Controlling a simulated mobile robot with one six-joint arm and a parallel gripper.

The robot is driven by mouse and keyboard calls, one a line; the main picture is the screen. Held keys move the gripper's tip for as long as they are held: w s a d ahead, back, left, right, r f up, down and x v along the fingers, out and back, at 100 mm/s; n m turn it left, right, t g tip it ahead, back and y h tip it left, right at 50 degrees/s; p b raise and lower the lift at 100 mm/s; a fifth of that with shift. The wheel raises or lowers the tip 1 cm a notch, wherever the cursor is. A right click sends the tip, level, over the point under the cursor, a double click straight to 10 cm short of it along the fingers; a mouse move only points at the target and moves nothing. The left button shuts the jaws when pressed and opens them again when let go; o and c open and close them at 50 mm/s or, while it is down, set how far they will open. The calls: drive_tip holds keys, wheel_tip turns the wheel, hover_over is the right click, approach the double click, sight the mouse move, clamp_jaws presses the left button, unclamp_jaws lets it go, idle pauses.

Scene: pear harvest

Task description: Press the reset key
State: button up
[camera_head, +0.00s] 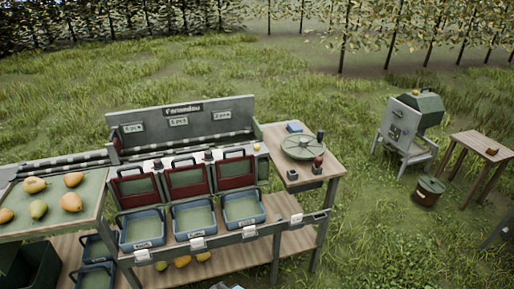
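I cannot tell a key marked reset anywhere; lettering at this size is not readable. A small dark box (292,174) with a light top sits on the wooden table at the right end of the sorting stand. A dark red knob-like thing (318,163) stands to its right, beside a round green disc (304,147). Small dark and light knobs, one of them here (208,155), line the ledge above the red-framed flaps (187,178). My gripper is not in view.
Blue bins (194,218) stand in a row below the flaps. Several pears lie on a tray (91,222) at the left. Open grass lies between.

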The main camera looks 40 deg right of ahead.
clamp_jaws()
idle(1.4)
